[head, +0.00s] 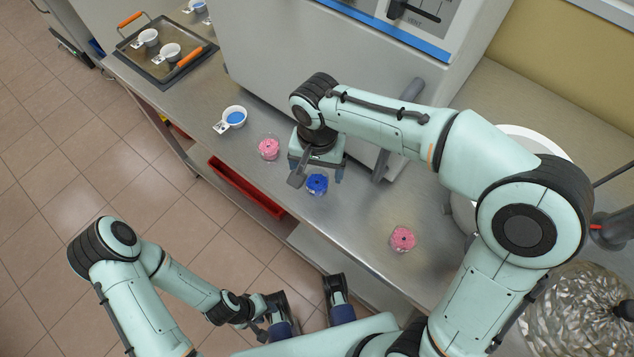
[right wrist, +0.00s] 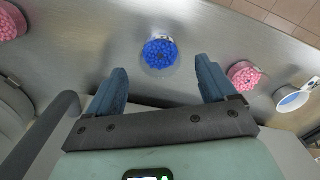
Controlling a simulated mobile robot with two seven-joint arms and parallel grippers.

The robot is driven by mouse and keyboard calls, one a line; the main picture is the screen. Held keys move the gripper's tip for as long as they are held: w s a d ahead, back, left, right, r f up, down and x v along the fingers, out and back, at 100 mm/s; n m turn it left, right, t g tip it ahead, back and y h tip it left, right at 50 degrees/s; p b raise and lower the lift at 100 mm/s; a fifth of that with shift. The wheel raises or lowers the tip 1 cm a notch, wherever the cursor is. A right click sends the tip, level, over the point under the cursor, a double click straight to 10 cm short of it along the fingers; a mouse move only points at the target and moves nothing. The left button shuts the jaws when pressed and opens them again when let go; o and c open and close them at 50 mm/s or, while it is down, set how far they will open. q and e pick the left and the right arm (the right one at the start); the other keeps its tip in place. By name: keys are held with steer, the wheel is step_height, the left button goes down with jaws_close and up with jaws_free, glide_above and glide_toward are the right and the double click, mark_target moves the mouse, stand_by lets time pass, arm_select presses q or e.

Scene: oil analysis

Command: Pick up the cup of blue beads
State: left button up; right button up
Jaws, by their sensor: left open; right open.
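The clear cup of blue beads (head: 317,184) stands upright on the metal bench. It also shows in the right wrist view (right wrist: 160,54), ahead of the gap between the fingers. My right gripper (head: 316,173) is open and empty, close above and beside this cup. In the right wrist view its two blue fingers (right wrist: 161,76) are spread wide, and the cup is not between them. My left gripper (head: 311,305) is open and empty, low at the front, away from the bench top.
A cup of pink beads (head: 268,148) stands left of the blue one, another (head: 402,239) to the right. A white cup with blue contents (head: 234,117) is further left. A tray (head: 165,52) holds white cups. A large grey machine (head: 270,50) stands behind.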

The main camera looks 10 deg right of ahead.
mark_target(317, 182)
step_height(317, 182, down, 5)
steer(key=shift+f+b, duration=0.1)
steer(key=shift+b, duration=0.35)
steer(key=shift+c, duration=0.3)
steer(key=c, duration=1)
